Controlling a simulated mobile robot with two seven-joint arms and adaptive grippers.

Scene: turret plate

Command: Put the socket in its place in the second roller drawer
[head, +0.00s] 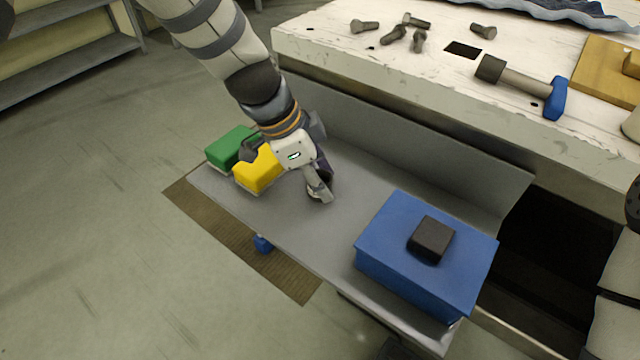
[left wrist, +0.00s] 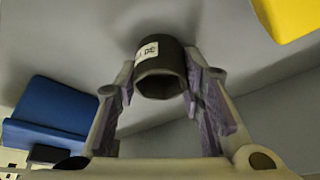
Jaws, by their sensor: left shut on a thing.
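My left gripper (head: 319,187) points down into the open grey drawer (head: 345,205), near the middle of its tray. In the left wrist view its two purple-padded fingers close on the sides of the socket (left wrist: 160,72). The socket is a short dark cylinder with a hexagonal opening and a small white label. In the head view the socket is mostly hidden by the fingers, close to the tray floor. I cannot tell whether it touches the floor. My right gripper is out of view.
Green (head: 232,146) and yellow (head: 257,171) boxes stand at the drawer's left end. A blue box (head: 385,265) with a dark block (head: 431,239) on top stands at the right.

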